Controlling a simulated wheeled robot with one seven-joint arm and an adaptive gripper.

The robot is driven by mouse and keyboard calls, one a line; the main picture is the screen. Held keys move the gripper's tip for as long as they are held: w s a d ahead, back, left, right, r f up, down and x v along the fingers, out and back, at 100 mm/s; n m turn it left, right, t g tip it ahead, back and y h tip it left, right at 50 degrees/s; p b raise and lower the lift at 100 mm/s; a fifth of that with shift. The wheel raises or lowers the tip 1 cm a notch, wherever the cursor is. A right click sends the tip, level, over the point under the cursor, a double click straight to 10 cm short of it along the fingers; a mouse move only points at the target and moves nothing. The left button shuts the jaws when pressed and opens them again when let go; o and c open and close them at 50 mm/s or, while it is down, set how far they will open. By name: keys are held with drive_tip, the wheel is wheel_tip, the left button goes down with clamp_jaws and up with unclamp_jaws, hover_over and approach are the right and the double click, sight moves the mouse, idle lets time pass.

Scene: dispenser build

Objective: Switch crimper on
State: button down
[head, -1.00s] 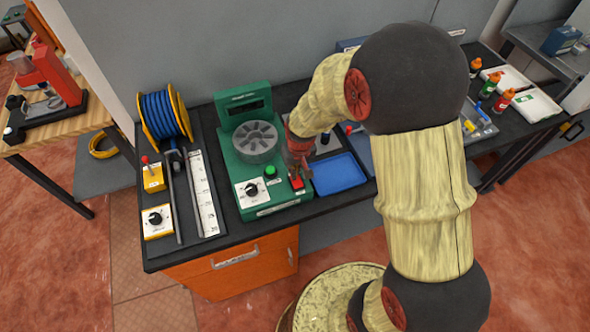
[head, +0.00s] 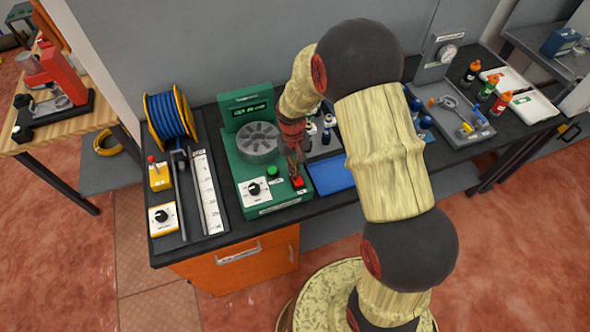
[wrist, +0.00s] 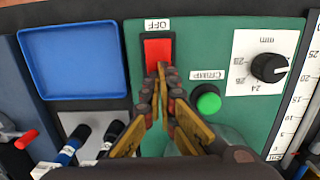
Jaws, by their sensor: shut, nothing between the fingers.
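The crimper is a green machine (head: 229,160) on the black bench, with a grey slotted wheel (head: 258,141) and a lit display (head: 248,111) showing green characters. Its red rocker switch (head: 299,182) is at the front right corner. In the wrist view the switch (wrist: 158,48) sits beside a label reading OFF (wrist: 157,24), seen upside down. My gripper (head: 297,171) is shut and empty. In the wrist view its fingertips (wrist: 162,72) are together at the near end of the switch and overlap it; whether they touch it I cannot tell.
A green button (wrist: 208,102) marked Crimp and a black dial (wrist: 269,67) lie close to the fingers. A blue tray (head: 331,176) and bottles (head: 329,122) stand to the right. A blue hose reel (head: 168,115) and a ruler strip (head: 205,190) stand to the left.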

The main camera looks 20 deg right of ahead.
drive_tip(key=shift+s+f, duration=0.4)
drive_tip(key=shift+f, duration=0.05)
drive_tip(key=shift+s, duration=0.45)
drive_tip(key=shift+s+d+r+p, duration=0.1)
drive_tip(key=shift+s+r+p, duration=0.05)
drive_tip(key=shift+r+p, duration=0.15)
wheel_tip(320, 180, up, 14)
drive_tip(key=w+p, duration=0.2)
drive_tip(key=w, duration=0.1)
drive_tip(key=shift+r+p, duration=0.15)
drive_tip(key=shift+p, duration=0.25)
drive_tip(key=shift+s, duration=0.1)
drive_tip(key=s+r+t+b, duration=0.3)
drive_tip(key=s+r+b, duration=0.2)
drive_tip(key=s, duration=0.6)
drive_tip(key=s+a+r+t+b, duration=0.1)
drive_tip(key=s+r+t+b, duration=0.2)
drive_tip(key=s, duration=0.9)
wheel_tip(320, 180, up, 3)
drive_tip(key=b, duration=0.4)
drive_tip(key=shift+s+r, duration=0.15)
drive_tip(key=shift+r, duration=0.05)
